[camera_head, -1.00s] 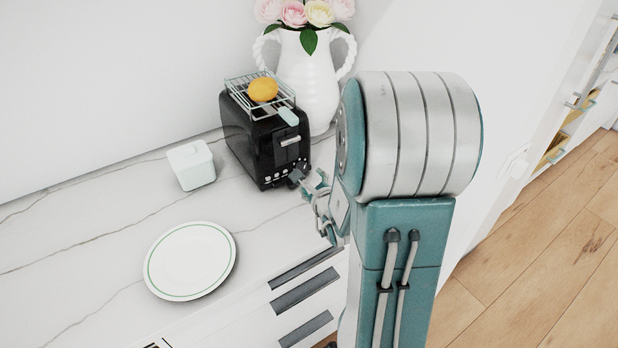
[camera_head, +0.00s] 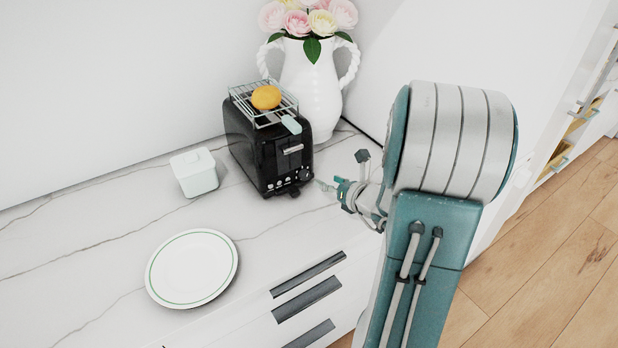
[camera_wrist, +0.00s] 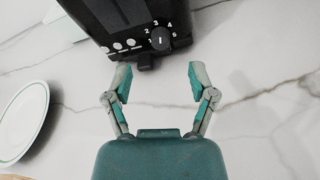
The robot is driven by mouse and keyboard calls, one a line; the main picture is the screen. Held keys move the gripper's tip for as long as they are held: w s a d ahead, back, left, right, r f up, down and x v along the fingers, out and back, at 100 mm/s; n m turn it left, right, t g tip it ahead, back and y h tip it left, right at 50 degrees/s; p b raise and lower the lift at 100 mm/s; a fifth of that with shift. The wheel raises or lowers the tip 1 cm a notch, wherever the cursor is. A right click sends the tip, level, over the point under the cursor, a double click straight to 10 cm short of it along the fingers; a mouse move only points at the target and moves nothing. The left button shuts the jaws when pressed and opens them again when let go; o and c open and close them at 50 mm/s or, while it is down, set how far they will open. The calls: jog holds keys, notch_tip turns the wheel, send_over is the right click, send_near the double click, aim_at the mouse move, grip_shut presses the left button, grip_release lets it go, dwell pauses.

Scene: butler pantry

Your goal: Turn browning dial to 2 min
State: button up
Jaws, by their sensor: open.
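The black toaster (camera_head: 268,150) stands on the counter with its control face toward the front right. Its round dark browning dial (camera_wrist: 160,40) shows in the wrist view, ringed by white numbers; its mark looks near vertical, but the exact setting is too small to tell. The dial also shows small on the toaster's lower front in the head view (camera_head: 304,175). My gripper (camera_wrist: 159,80) is open and empty, its two fingers spread in front of the dial and apart from it. In the head view my gripper (camera_head: 341,173) is to the right of the toaster.
A wire rack (camera_head: 250,102) with an orange fruit (camera_head: 266,97) sits on the toaster. A white vase (camera_head: 312,95) of flowers stands behind. A small white box (camera_head: 195,172) and a green-rimmed plate (camera_head: 192,268) are on the left. A row of buttons (camera_wrist: 118,45) is left of the dial.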

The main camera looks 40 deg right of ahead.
aim_at(307, 177)
jog(key=m, duration=0.1)
jog(key=s+d+m+y, duration=0.1)
jog(key=s+m+y, duration=0.1)
jog(key=shift+s+d+f+g, duration=0.15)
jog(key=shift+f+g, duration=0.1)
jog(key=shift+g, duration=0.15)
jog(key=x, duration=1)
jog(key=shift+w+f, duration=0.2)
jog(key=shift+w, duration=0.15)
grip_shut()
